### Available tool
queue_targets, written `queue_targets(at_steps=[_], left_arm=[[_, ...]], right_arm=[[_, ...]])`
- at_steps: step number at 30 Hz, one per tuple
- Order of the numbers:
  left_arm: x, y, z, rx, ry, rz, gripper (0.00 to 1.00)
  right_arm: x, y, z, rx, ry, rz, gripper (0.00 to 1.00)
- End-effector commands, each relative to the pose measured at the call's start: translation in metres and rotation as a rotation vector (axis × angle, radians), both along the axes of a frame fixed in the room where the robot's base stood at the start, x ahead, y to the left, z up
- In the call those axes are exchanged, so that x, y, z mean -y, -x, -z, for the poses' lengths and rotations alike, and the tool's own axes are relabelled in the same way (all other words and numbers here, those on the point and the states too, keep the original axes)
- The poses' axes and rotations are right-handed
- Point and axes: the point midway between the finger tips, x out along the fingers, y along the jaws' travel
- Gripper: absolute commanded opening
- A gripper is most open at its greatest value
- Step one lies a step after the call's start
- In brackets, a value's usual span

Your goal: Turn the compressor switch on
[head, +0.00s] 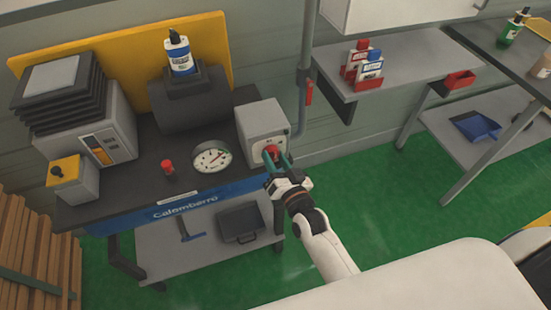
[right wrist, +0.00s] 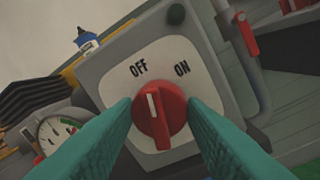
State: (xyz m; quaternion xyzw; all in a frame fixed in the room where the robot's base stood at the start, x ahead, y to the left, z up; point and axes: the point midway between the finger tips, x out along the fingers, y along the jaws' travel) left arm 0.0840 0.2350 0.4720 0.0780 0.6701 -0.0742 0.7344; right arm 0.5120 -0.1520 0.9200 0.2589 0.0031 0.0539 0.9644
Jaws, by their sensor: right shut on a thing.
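The compressor switch is a red rotary knob (right wrist: 160,122) on the white face of a grey box (head: 261,117), at the right end of the compressor bench. The face reads OFF at upper left and ON at upper right in the right wrist view. The knob's white mark points up and slightly left, toward OFF. My right gripper (head: 277,160) is shut on the knob, with one teal finger on each side of it. In the head view the fingers partly hide the knob (head: 271,151). My left gripper is not in view.
A round gauge (head: 212,157) and a small red-topped part (head: 168,167) sit left of the box. A grey pipe with a red handle (head: 309,92) runs up the wall at right.

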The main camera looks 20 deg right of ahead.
Motion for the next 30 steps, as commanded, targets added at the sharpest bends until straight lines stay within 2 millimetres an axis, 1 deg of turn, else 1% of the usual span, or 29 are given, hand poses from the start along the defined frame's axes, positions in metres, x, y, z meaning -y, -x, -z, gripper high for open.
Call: queue_targets(at_steps=[9, 18, 24, 30], left_arm=[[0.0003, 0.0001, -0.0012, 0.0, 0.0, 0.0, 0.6], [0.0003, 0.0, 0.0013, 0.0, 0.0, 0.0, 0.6], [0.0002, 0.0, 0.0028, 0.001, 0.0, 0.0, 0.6], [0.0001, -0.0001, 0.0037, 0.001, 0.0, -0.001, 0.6]], right_arm=[[-0.0006, -0.0001, 0.001, -0.01, -0.303, -0.001, 0.15], [-0.0004, 0.0, 0.0019, -0.018, -0.552, 0.0, 0.15], [-0.0008, 0.0, 0.0022, -0.024, -0.667, 0.0, 0.15], [-0.001, 0.0001, 0.0022, -0.026, -0.735, 0.0, 0.15]])
